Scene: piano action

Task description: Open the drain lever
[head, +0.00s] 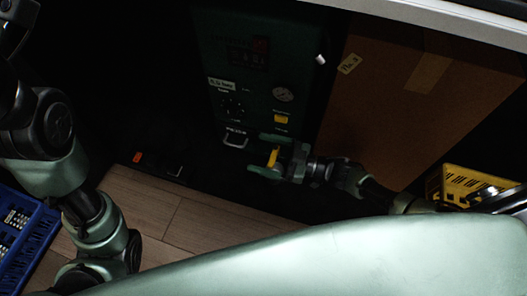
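The dark green machine (262,60) stands in the shadowed space under the white edge. A small yellow lever (273,157) shows low at its front, between the fingers of my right gripper (266,155). The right gripper reaches in from the right and points left. Its two green fingers are apart, one above and one below the lever; I cannot tell whether either touches it. The lever's mount is hidden by the gripper and the dark. My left arm shows at the left, but its gripper is not in view.
A large cardboard box (390,100) stands right of the machine. A yellow crate (470,183) is at the far right and a blue crate (22,232) at the lower left. A dark object with a red end (150,162) lies on the floor. Wooden floor (190,218) is clear in front.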

